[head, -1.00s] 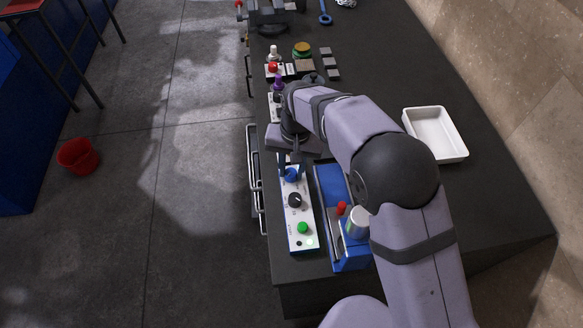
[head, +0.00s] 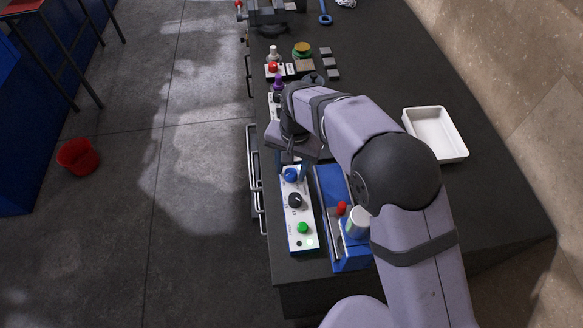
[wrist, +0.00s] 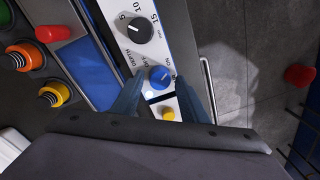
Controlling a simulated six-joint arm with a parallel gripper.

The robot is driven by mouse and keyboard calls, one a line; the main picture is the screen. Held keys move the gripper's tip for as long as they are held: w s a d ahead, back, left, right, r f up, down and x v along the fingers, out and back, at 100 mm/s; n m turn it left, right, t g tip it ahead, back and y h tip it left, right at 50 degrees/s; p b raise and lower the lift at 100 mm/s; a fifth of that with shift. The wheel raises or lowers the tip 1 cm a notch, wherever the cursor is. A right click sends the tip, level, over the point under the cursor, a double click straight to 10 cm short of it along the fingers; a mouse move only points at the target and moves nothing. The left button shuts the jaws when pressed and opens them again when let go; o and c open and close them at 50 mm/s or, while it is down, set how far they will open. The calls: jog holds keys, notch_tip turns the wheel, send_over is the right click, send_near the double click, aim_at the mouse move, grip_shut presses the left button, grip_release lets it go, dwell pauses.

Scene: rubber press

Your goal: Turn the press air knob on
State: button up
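The blue air knob (head: 291,175) is at the far end of a white control panel (head: 302,226) on the dark bench. In the wrist view the same knob (wrist: 160,77) shows between my two fingertips, beside the "ON" lettering. My gripper (head: 292,168) is just above the knob, its hand turned at an angle to the panel. In the wrist view the fingers of my gripper (wrist: 160,82) stand apart on either side of the knob, with gaps seeming to show. I cannot tell any contact.
A black dial (head: 295,200) and a green button (head: 303,228) sit nearer on the panel. A yellow button (wrist: 168,114) is close to the knob. The blue press (head: 350,255) stands right of the panel. A white tray (head: 440,157) lies farther right.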

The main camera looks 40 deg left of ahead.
aim_at(292, 174)
dwell(0.3)
jog(key=shift+d+r+b, duration=0.15)
jog(key=shift+r+b, duration=0.45)
jog(key=shift+r, duration=1.25)
jog(key=shift+d+r+b, duration=0.1)
jog(key=shift+r+b, duration=0.5)
jog(key=shift+r, duration=1.2)
jog(key=m+p, duration=0.1)
jog(key=m, duration=0.3)
jog(key=shift+r, duration=0.1)
jog(key=shift+s+m+p, duration=0.1)
jog(key=shift+m+p, duration=0.25)
jog(key=shift+m, duration=0.45)
jog(key=shift+f, duration=0.2)
jog(key=shift+a+f+p, duration=0.2)
jog(key=shift+f+p, duration=1.1)
jog(key=shift+f, duration=2.25)
